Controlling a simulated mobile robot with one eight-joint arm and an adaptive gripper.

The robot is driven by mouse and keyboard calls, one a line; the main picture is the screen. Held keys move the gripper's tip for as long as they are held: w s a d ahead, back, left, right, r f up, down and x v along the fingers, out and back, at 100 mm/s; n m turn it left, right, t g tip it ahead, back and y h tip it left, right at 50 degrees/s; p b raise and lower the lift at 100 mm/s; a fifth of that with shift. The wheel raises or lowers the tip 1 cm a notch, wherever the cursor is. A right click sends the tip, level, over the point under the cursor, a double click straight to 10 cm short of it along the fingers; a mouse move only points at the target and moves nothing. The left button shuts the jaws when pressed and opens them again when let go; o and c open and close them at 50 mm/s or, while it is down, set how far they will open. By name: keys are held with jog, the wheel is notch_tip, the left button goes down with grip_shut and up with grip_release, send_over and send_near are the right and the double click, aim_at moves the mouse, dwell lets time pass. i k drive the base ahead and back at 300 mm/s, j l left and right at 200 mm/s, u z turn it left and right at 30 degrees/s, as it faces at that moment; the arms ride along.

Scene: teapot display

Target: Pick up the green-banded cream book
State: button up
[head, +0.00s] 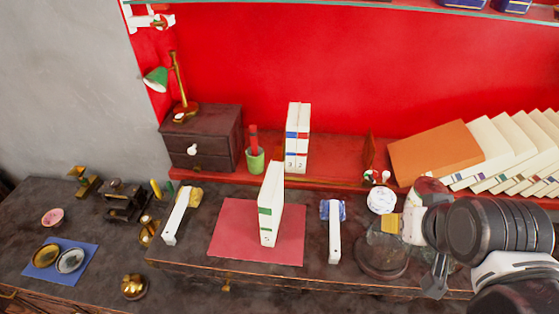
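The cream book with a green band on its spine (265,222) stands upright on a flat red mat (229,234) in the middle of the dark desk. Nothing touches its sides. My gripper (435,278) is at the lower right, well to the right of the book. A dark grey finger-like part of it points down. The rest is hidden behind my arm, so I cannot tell whether it is open or shut. I see nothing held in it.
Two cream books (297,140) and a green cup (255,160) are behind. A round dark base (382,257) stands near my arm. Leaning books (497,150) fill the right.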

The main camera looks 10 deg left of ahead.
aim_at(270, 201)
jog(key=k+j, duration=0.1)
jog(key=j, duration=0.8)
jog(key=k+j, duration=0.15)
jog(key=j, duration=0.3)
